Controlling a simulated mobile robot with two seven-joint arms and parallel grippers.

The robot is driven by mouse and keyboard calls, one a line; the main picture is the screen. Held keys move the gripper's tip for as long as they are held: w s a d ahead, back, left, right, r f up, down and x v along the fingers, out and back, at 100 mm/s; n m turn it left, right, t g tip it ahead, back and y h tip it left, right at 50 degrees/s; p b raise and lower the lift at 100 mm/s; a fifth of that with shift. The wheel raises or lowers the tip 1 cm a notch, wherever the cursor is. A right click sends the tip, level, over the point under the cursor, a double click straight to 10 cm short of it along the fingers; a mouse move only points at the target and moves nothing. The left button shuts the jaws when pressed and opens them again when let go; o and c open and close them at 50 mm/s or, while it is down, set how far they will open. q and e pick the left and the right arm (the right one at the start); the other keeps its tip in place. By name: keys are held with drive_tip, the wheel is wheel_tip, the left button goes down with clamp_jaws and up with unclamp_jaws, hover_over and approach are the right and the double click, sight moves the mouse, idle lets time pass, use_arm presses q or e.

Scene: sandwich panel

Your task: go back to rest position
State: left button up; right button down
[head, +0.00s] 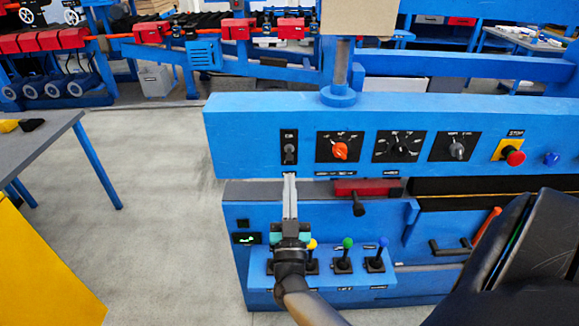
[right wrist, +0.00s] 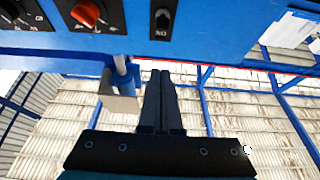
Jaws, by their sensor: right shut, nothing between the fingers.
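My right gripper (head: 290,177) is shut and empty. It points up in front of the blue control panel (head: 240,122), its fingertips just below the black toggle switch (head: 289,147) at the panel's left end. Whether the tips touch the panel I cannot tell. In the right wrist view the two dark fingers (right wrist: 159,74) are together, with nothing between them, and the switch (right wrist: 161,18) is beyond their tips with a visible gap in the picture. My left gripper is not in view.
The panel carries an orange knob (head: 340,151), black knobs and a red stop button (head: 515,157). Joysticks with yellow, green (head: 347,243) and blue tops stand on a lower ledge, close to my right gripper. A grey table (head: 50,140) is at left; the floor between is clear.

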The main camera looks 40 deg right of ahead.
drive_tip(key=shift+s+a+f, duration=0.35)
drive_tip(key=shift+s+a, duration=0.05)
drive_tip(key=shift+s, duration=0.1)
drive_tip(key=s+a+f+n+g+y, duration=0.1)
drive_tip(key=s+a+f+n+y, duration=0.25)
drive_tip(key=f, duration=0.65)
drive_tip(key=a+f+n+g+y, duration=0.2)
drive_tip(key=a+f+y, duration=0.35)
drive_tip(key=f, duration=0.35)
drive_tip(key=s+a+f+n+g+y, duration=0.1)
drive_tip(key=s+a+f+n+y, duration=0.3)
drive_tip(key=f, duration=0.6)
drive_tip(key=s+a+f+g+y, duration=0.2)
drive_tip(key=s+f+g, duration=0.35)
drive_tip(key=f, duration=0.35)
drive_tip(key=s+f+g, duration=0.3)
drive_tip(key=s+f, duration=0.1)
drive_tip(key=s, duration=0.7)
drive_tip(key=s+f+g, duration=0.4)
drive_tip(key=s+f, duration=0.1)
drive_tip(key=s, duration=0.7)
drive_tip(key=shift+s+d+n, duration=0.25)
drive_tip(key=shift+n, duration=0.2)
